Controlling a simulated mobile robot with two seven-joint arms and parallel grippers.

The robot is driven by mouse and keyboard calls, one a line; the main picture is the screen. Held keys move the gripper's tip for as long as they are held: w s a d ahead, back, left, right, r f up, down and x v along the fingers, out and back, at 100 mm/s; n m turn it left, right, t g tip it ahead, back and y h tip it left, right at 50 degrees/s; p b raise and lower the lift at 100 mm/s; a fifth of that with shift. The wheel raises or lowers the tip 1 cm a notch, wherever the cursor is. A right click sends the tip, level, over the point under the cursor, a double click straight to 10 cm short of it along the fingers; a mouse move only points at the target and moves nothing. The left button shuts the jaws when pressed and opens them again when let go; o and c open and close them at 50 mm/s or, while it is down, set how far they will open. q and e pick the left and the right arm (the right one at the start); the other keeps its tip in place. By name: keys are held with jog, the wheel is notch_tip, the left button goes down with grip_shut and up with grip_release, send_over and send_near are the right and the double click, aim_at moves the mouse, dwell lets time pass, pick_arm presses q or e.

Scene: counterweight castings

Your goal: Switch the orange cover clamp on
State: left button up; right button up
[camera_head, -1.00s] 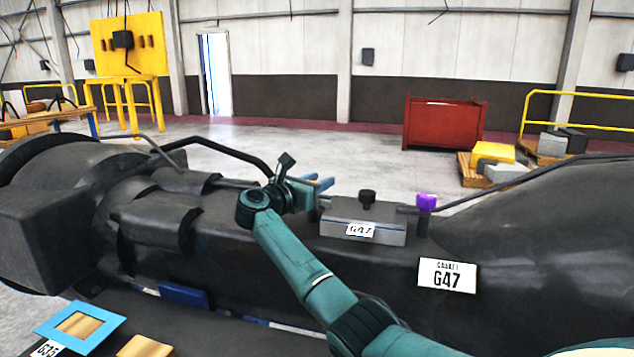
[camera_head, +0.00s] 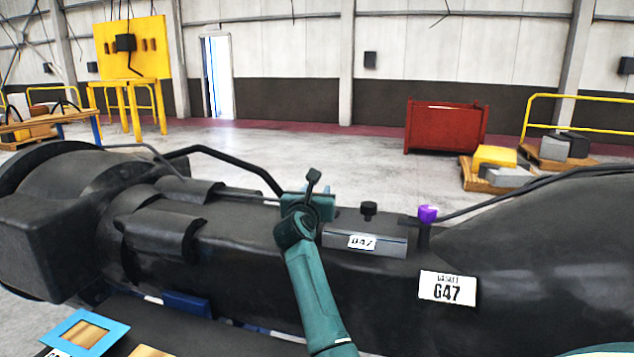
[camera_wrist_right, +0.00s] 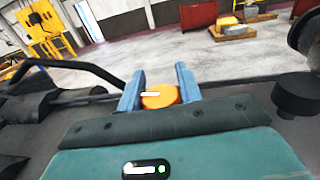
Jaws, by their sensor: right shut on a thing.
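The orange cover clamp (camera_wrist_right: 161,97) shows in the right wrist view as a round orange knob with a small white mark on top. My right gripper (camera_wrist_right: 159,88) has one blue finger on each side of it and is shut on it. In the head view my right gripper (camera_head: 310,203) is over the dark casting (camera_head: 240,255), left of the grey G47 box (camera_head: 365,240). The clamp is hidden there behind my wrist. My left gripper is not in view.
A black knob (camera_head: 368,209) tops the grey box. A purple-capped post (camera_head: 427,215) stands right of it, near a G47 label (camera_head: 447,287). A bent black bar (camera_head: 230,160) rises at the left. A blue frame (camera_head: 82,332) lies at the lower left.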

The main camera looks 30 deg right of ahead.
jog(key=shift+n+t+y, duration=0.3)
jog(key=shift+y, duration=0.1)
jog(key=shift+n+t+y+p, duration=0.3)
jog(key=shift+y+p, duration=0.1)
jog(key=shift+p, duration=0.15)
jog(key=shift+w+a+f, duration=0.1)
jog(key=o, duration=1)
